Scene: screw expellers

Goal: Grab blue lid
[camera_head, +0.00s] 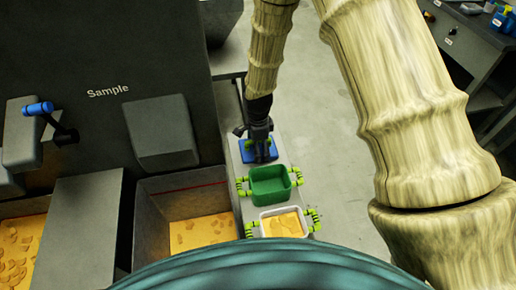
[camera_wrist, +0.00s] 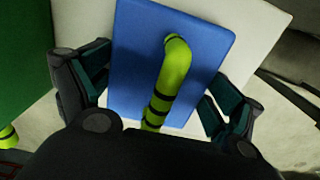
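The blue lid (camera_head: 245,154) lies flat on the pale narrow surface beside the grey machine, beyond the green container. In the wrist view the blue lid (camera_wrist: 133,60) shows large, with a lime-green, black-banded handle (camera_wrist: 170,75) bent across its middle. My gripper (camera_head: 262,150) is right over the lid. In the wrist view my gripper (camera_wrist: 163,75) is open, with one finger on each side of the handle and visible gaps to it. Whether the fingertips touch the lid cannot be told. The lid's near edge is partly hidden by my gripper.
A green container (camera_head: 270,185) with green-banded handles stands close to the lid. A white container (camera_head: 284,222) with yellow-orange contents stands nearer. The grey machine marked Sample (camera_head: 108,92) rises at the left, with a bin (camera_head: 160,190) of yellow-orange flakes. Floor lies open at the right.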

